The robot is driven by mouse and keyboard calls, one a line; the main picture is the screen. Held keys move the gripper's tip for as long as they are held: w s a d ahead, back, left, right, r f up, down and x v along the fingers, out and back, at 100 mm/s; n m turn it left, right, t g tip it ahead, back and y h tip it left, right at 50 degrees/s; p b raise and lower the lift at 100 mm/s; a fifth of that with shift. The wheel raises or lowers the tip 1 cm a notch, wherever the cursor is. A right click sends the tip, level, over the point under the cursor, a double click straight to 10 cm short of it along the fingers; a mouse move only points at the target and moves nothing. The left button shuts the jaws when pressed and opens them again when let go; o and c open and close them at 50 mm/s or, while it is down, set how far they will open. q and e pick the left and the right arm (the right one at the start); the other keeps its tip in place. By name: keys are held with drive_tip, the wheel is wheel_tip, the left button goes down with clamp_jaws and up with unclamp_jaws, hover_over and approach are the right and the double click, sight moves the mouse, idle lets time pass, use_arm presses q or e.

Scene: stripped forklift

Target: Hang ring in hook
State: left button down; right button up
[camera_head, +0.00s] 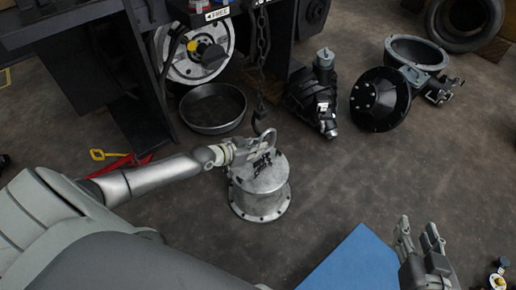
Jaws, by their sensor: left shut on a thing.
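A dark hook (260,114) hangs from a chain (262,45) in the upper middle. A grey metal ring (271,136) shows as a curved loop just below and slightly right of the hook, above the top of a grey metal cylinder (262,191). My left gripper (264,150) is shut on the ring, close under the hook. The ring and hook look very near each other; I cannot tell whether they touch. The gripper's fingers hide part of the ring and the cylinder's top. My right gripper (420,230) is open and empty at the lower right.
A dark round pan (212,108) lies behind the cylinder to the left. Black machine parts (312,96) and a black round cover (380,99) stand at the upper right. A blue panel (352,266) is at the bottom.

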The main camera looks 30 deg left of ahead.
use_arm(q)
drive_tip(key=shift+w+a+b, duration=0.25)
drive_tip(key=shift+a+b, duration=0.35)
drive_tip(key=shift+b, duration=0.25)
drive_tip(key=shift+w+a+b, duration=0.25)
drive_tip(key=shift+a+b, duration=0.35)
drive_tip(key=shift+b, duration=0.2)
use_arm(e)
wheel_tip(320, 180, up, 14)
drive_tip(key=w+a+t+y, duration=0.1)
drive_tip(key=a+t+y, duration=0.1)
drive_tip(key=t, duration=0.6)
drive_tip(key=shift+a+r+t+y, duration=0.2)
drive_tip(key=shift+t+y, duration=0.1)
drive_tip(key=shift+y, duration=0.2)
